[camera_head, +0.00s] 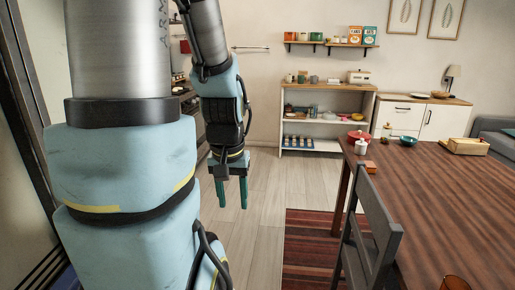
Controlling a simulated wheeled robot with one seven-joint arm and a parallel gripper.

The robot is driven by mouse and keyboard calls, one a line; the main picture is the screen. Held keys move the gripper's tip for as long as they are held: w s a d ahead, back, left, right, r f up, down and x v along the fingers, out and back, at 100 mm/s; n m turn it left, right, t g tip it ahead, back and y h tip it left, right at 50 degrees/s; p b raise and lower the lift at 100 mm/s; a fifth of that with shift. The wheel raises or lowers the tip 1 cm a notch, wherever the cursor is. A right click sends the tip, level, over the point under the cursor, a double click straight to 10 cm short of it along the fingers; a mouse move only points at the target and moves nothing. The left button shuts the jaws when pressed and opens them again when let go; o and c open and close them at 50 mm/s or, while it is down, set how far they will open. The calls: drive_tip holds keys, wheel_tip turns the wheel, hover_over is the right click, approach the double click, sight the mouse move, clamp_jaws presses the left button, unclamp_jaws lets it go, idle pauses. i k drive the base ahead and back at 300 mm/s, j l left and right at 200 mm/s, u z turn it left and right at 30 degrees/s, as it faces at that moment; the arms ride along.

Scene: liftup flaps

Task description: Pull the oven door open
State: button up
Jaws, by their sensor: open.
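My gripper (232,193) hangs in the middle left of the view, pointing down over the wooden floor. Its two green fingers are apart and nothing is between them. Behind my arm at the left, a dark appliance (199,128) shows in part, with stove-like items at its top. It may be the oven, but my arm hides most of it. I cannot make out its door or handle. My gripper appears in front of and to the right of it, apart from it.
A wooden table (440,215) fills the right side, with a dark chair (370,235) at its near left edge. A striped rug (308,250) lies beneath. An open shelf (322,118) and a white cabinet (420,117) stand at the back wall. The floor (262,190) between is clear.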

sight(197, 127)
drive_tip(key=i+z, duration=0.15)
drive_tip(key=i, duration=1.85)
drive_tip(key=i+l+u, duration=0.1)
drive_tip(key=i+u, duration=0.25)
drive_tip(key=i+l+u, duration=0.25)
drive_tip(key=i+u, duration=0.15)
drive_tip(key=i+l+u, duration=1.05)
drive_tip(key=l, duration=0.2)
drive_tip(key=i+l+u, duration=0.1)
drive_tip(key=l+u, duration=0.3)
drive_tip(key=l, duration=0.15)
drive_tip(key=i+l+u, duration=0.1)
drive_tip(key=l+u, duration=0.25)
drive_tip(key=l, duration=0.25)
